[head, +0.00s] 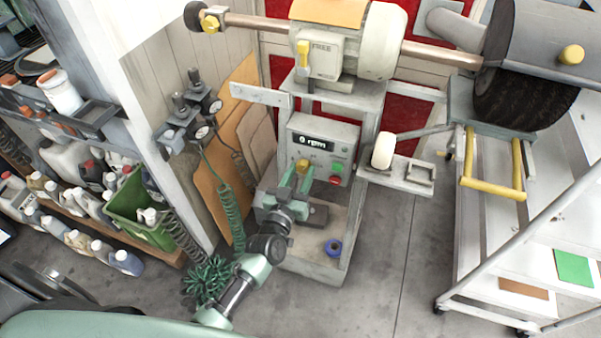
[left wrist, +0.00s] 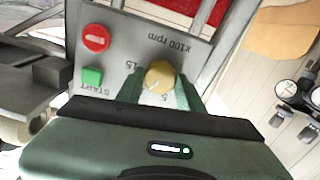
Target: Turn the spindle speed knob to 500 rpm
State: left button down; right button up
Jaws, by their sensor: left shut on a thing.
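The spindle speed knob (head: 302,167) is yellow and sits on the front of the grey control panel (head: 325,131). It shows larger in the left wrist view (left wrist: 159,76), beside the printed marks "5" and "15" and the words "x100 rpm". The display (head: 313,141) above it reads "0 rpm". My left gripper (head: 296,178) is at the panel, its green fingers on either side of the knob and shut on it. In the left wrist view the fingers (left wrist: 158,92) partly hide the knob's scale. My right gripper is not in view.
A green START button (left wrist: 92,77) and a red button (left wrist: 96,38) sit beside the knob. Above the panel is the motor (head: 345,45) with its shaft and a dark brush wheel (head: 525,70). A white cart (head: 500,215) stands at right. A green bin (head: 140,212) and bottles are at left.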

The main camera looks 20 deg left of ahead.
pick_arm(q)
jog(key=shift+n, duration=0.3)
jog(key=n, duration=0.5)
jog(key=shift+b, duration=0.4)
jog(key=n+b, duration=0.1)
jog(key=n, duration=0.5)
dwell(0.4)
jog(key=c, duration=0.9)
grip_release()
jog(key=s+b, duration=0.1)
jog(key=s, duration=0.7)
jog(key=shift+a, duration=0.2)
